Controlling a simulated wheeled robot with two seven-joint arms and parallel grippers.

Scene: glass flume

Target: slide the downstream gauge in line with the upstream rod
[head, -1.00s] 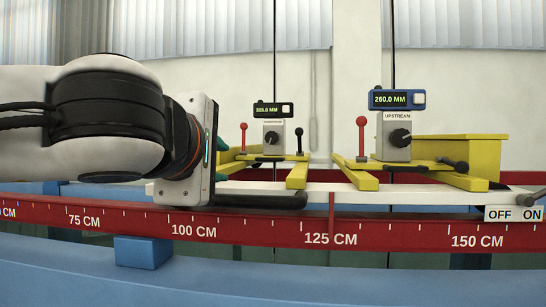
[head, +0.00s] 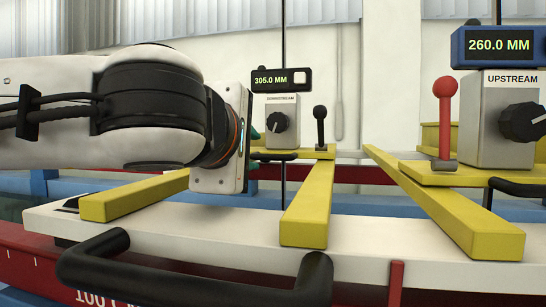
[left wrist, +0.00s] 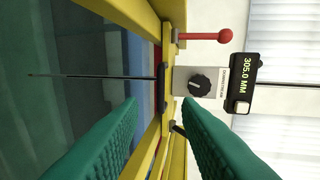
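The downstream gauge (head: 276,122) is a grey box with a black knob on a yellow carriage. Its display (head: 281,80) reads 305.0 MM, and its thin dark rod (head: 283,30) stands upright. The upstream gauge (head: 492,118) stands to the right; its display (head: 499,46) reads 260.0 MM. My left gripper (head: 255,160) is beside the downstream carriage, its fingers mostly hidden by its body. In the left wrist view, the green fingers (left wrist: 158,103) are apart, with the carriage's black handle (left wrist: 161,88) between their tips. Contact cannot be told. My right gripper is out of view.
A red-knobbed lever (left wrist: 222,36) on the downstream carriage shows in the left wrist view. Another red lever (head: 445,105) stands on the upstream carriage. A white rail (head: 390,237) and a large black bar handle (head: 200,283) lie in front.

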